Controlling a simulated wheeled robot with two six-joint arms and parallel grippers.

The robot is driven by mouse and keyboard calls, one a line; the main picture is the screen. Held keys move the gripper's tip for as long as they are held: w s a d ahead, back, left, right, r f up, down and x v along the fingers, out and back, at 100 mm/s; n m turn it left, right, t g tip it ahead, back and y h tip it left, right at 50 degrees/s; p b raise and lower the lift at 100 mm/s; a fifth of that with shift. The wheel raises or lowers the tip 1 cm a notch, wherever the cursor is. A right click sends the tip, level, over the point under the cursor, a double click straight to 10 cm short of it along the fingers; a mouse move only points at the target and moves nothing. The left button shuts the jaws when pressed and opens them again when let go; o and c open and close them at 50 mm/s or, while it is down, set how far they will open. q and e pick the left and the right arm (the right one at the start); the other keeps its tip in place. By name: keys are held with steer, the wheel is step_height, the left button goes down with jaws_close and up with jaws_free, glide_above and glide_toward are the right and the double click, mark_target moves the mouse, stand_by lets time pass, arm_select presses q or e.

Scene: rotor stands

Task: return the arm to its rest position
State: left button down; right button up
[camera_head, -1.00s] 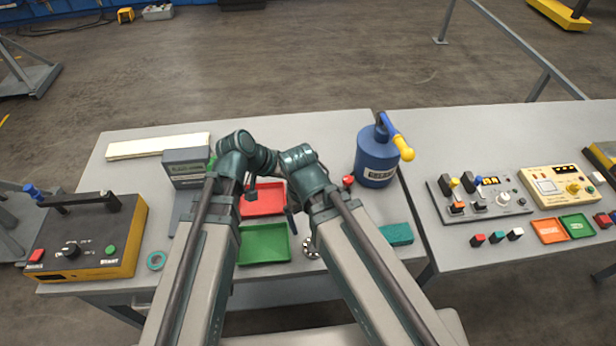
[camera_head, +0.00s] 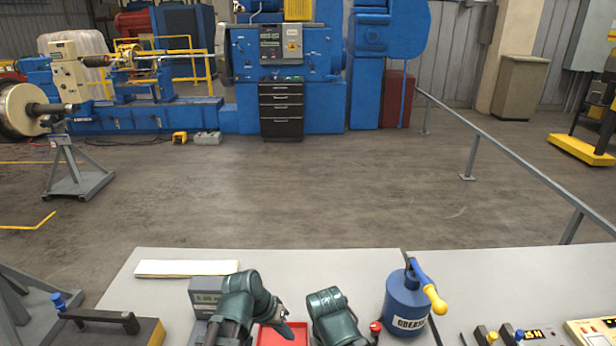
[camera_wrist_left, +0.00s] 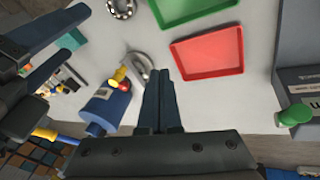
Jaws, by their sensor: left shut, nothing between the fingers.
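My left arm (camera_head: 240,305) comes in from the left in the head view, above the bench. Its gripper (camera_head: 284,329) shows beside the red tray. In the left wrist view, the left gripper's two dark fingers (camera_wrist_left: 159,100) lie together with nothing between them, above the pale bench top. My right arm (camera_head: 335,318) is bent at the bottom centre of the head view, its gripper hidden there. At the left of the left wrist view, two dark bars with a gap look like the right gripper's fingers (camera_wrist_left: 60,48), empty.
A red tray (camera_head: 283,338) and blue grease can (camera_head: 406,305) are close to the arms; the green tray (camera_wrist_left: 188,8) shows in the wrist view. A grey display box (camera_head: 205,290) and white strip (camera_head: 187,268) are at left.

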arm_select(q)
steer(key=s+a+f+n+y, duration=0.2)
steer(key=s+a+n+y, duration=0.15)
steer(key=a, duration=0.85)
steer(key=s+d+f+m+g+y+b, duration=0.1)
steer(key=s+d+f+b, duration=0.1)
steer(key=d, duration=0.3)
steer(key=s+d+f+m+y+b, duration=0.1)
steer(key=s+d+f+m+b, duration=0.1)
steer(key=d+f+b, duration=0.3)
steer(key=shift+s+d+g, duration=0.4)
steer(key=shift+s+d, duration=0.05)
steer(key=shift+d, duration=0.2)
